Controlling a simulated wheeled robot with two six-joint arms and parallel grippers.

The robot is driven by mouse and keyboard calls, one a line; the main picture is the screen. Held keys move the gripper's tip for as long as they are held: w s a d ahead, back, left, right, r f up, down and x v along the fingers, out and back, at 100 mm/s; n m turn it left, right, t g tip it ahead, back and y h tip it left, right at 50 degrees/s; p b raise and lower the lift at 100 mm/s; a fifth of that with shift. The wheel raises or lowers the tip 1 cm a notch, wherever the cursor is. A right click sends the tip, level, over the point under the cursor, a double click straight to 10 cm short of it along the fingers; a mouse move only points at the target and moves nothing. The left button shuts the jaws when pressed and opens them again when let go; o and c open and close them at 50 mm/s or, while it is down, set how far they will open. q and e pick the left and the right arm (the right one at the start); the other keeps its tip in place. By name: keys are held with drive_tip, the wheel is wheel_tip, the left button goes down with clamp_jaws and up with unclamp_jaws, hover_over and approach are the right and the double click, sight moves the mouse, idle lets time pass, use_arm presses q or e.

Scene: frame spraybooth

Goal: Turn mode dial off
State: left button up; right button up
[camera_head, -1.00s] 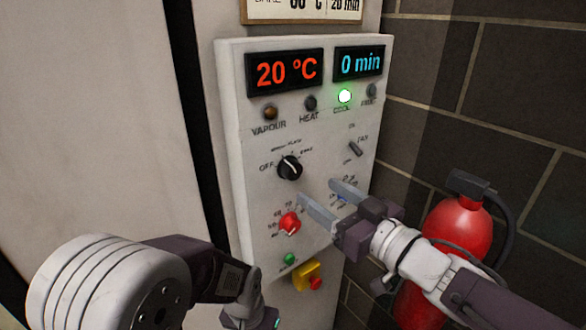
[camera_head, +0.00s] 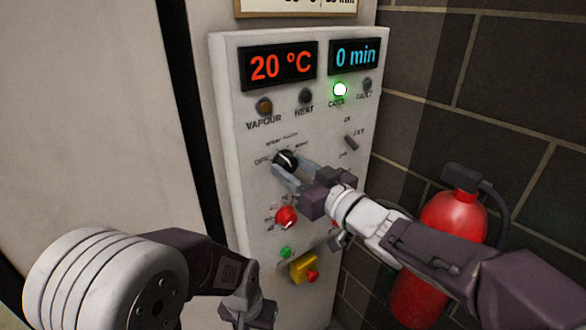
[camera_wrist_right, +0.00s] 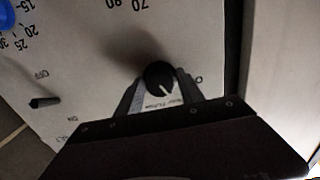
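The mode dial (camera_head: 286,160) is a black round knob with a white mark, on the control panel below the indicator lamps. It also shows in the right wrist view (camera_wrist_right: 158,76), where its white mark points down and slightly right, toward small print. My right gripper (camera_head: 292,173) is at the dial, its fingers spread either side of it.
The panel (camera_head: 230,120) reads 20 °C and 0 min, with a green lamp (camera_head: 340,90) lit. A red knob (camera_head: 286,217), a green button (camera_head: 285,252) and a yellow-backed red button (camera_head: 304,269) sit below the dial. A fire extinguisher (camera_head: 452,218) stands right of the panel.

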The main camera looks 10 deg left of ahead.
clamp_jaws()
drive_tip(key=n+b, duration=0.2)
drive_tip(key=n, duration=0.2)
drive_tip(key=shift+f+n, duration=0.15)
drive_tip(key=shift+n, duration=0.15)
drive_tip(key=n+b, duration=0.2)
drive_tip(key=n, duration=0.2)
drive_tip(key=shift+w+n, duration=0.1)
drive_tip(key=shift+n, duration=0.2)
drive_tip(key=o, duration=0.5)
unclamp_jaws()
drive_tip(key=shift+o, duration=0.2)
drive_tip(key=shift+d, duration=0.1)
